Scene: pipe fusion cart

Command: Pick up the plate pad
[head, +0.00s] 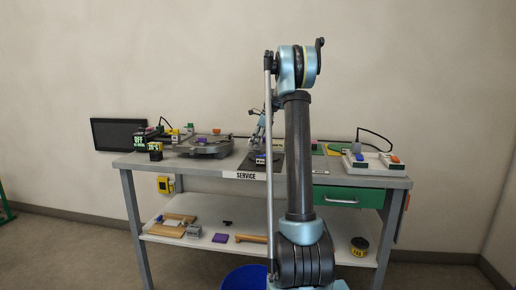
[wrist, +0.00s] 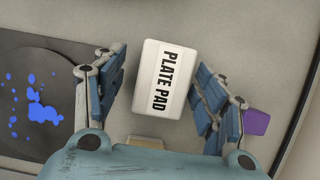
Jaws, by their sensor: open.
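The plate pad (wrist: 170,70) is a white, rounded rectangular block with "PLATE PAD" in black letters. In the wrist view it lies on a light grey surface, slightly tilted in the picture. My gripper (wrist: 159,64) is open, with one blue-padded finger on each side of the pad. A gap shows at the left finger; the right finger is close to the pad's edge, and I cannot tell if it touches. In the head view my arm covers the middle of the cart, and I cannot make out the pad there.
A dark plate with blue blotches (wrist: 40,105) lies left of the pad, and a purple block (wrist: 256,122) lies beyond the right finger. A tan piece (wrist: 142,141) shows below the pad.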

